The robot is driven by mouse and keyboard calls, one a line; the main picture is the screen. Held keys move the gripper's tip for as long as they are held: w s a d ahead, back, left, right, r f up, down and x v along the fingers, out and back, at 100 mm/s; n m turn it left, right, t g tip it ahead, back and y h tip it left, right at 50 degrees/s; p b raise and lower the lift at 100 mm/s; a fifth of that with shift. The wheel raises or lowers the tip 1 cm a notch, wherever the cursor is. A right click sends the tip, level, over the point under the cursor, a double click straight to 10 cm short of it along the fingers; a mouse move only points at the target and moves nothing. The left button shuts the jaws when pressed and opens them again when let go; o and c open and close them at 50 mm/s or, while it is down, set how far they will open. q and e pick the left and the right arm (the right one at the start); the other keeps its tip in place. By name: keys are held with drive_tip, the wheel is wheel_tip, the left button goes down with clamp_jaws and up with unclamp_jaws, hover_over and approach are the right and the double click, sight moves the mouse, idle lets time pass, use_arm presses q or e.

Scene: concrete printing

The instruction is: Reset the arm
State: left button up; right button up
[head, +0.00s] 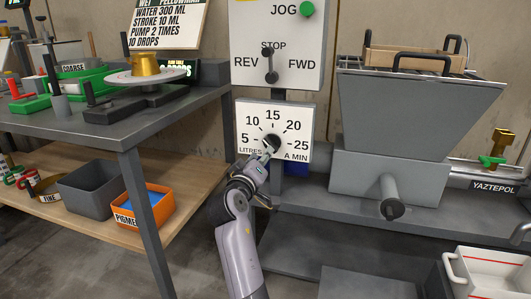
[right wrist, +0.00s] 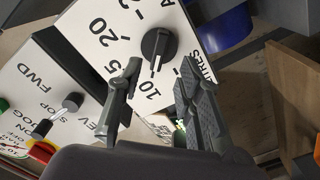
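My right gripper (head: 268,151) is in front of the white litres-a-minute dial plate (head: 246,122), close to its black knob (head: 272,140). In the right wrist view my right gripper (right wrist: 160,72) is open, with its two fingers apart and nothing between the tips. The knob also shows there (right wrist: 158,45), just beyond the fingertips, with its white mark toward the 10 side. I cannot tell whether a finger touches it. My right arm reaches up from the bottom middle of the head view. My left gripper is in neither view.
Above the dial is the JOG and REV/STOP/FWD panel (head: 291,66) with a lever (head: 271,76). A grey hopper (head: 411,115) stands on the right. A grey table (head: 120,129) with scales and containers is left. An orange bin (head: 160,218) sits on its lower shelf.

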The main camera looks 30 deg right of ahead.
drive_tip(key=shift+s+a, duration=0.2)
idle(0.4)
